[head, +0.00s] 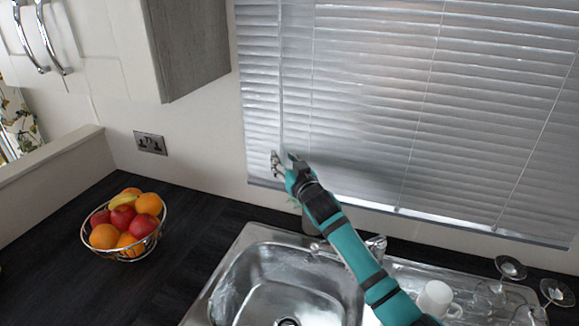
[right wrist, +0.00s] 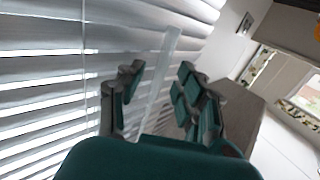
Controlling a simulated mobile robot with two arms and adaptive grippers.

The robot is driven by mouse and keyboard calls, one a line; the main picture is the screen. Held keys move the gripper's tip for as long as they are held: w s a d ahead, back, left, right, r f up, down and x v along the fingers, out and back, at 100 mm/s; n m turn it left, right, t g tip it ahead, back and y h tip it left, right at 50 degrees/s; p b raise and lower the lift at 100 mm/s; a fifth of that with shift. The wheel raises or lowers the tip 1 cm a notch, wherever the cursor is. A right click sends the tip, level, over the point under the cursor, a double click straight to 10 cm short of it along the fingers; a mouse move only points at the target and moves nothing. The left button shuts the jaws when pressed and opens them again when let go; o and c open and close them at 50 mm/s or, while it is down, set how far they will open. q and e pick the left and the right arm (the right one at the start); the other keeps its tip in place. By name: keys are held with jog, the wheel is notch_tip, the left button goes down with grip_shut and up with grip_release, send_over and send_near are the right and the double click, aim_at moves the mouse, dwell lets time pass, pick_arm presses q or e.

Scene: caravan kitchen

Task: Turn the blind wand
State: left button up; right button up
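The closed silver-grey blind (head: 380,95) covers the window. Its wand (head: 281,75) hangs as a thin pale rod near the left side of the slats. My right gripper (head: 283,160) is at the lower end of the wand, close to the blind. In the right wrist view the wand (right wrist: 163,75) is a translucent rod. It runs between the spread fingers of my right gripper (right wrist: 158,70), with visible gaps on both sides. The wand's lowest part is hidden behind my gripper in that view. My left gripper is in neither view.
A steel sink (head: 290,285) lies below my right arm. A white mug (head: 437,299) and several glasses stand on the drainer at right. A wire fruit bowl (head: 128,250) sits on the dark worktop. A wall cupboard (head: 185,45) hangs left of the blind.

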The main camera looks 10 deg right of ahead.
jog(key=s+d, duration=0.2)
jog(key=s, duration=0.9)
jog(key=shift+s, duration=0.3)
jog(key=shift+f, duration=0.1)
